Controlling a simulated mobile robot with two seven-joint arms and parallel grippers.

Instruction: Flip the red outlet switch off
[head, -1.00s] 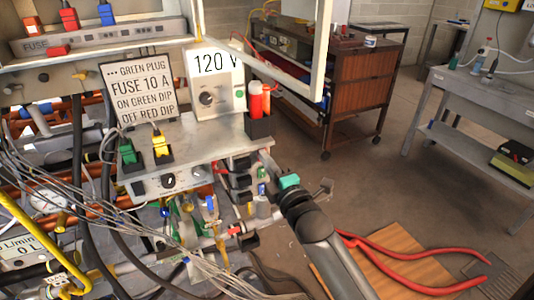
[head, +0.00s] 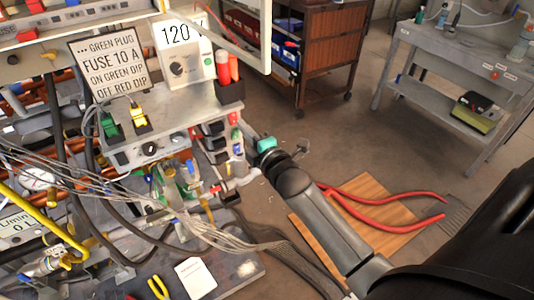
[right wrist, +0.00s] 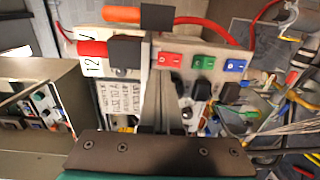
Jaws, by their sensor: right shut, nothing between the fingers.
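The red outlet switch (right wrist: 170,60) is a small red rocker in the right wrist view, on a pale panel beside a green rocker (right wrist: 203,62) and a blue rocker (right wrist: 235,66). In the head view, the red switch (head: 233,118) is small, on the right side of the grey bench unit (head: 180,112). My right gripper (right wrist: 158,72) is shut and empty. Its grey fingers point at the panel, just left of and below the red rocker in the wrist view. Whether they touch the panel, and which way the rocker is tipped, I cannot tell. My left gripper is not in view.
A 120 V box (head: 182,62) and a holder (head: 230,90) with red-orange sticks stand above the switches. Loose grey cables (head: 130,200) hang at left. Open floor (head: 360,140) lies to the right.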

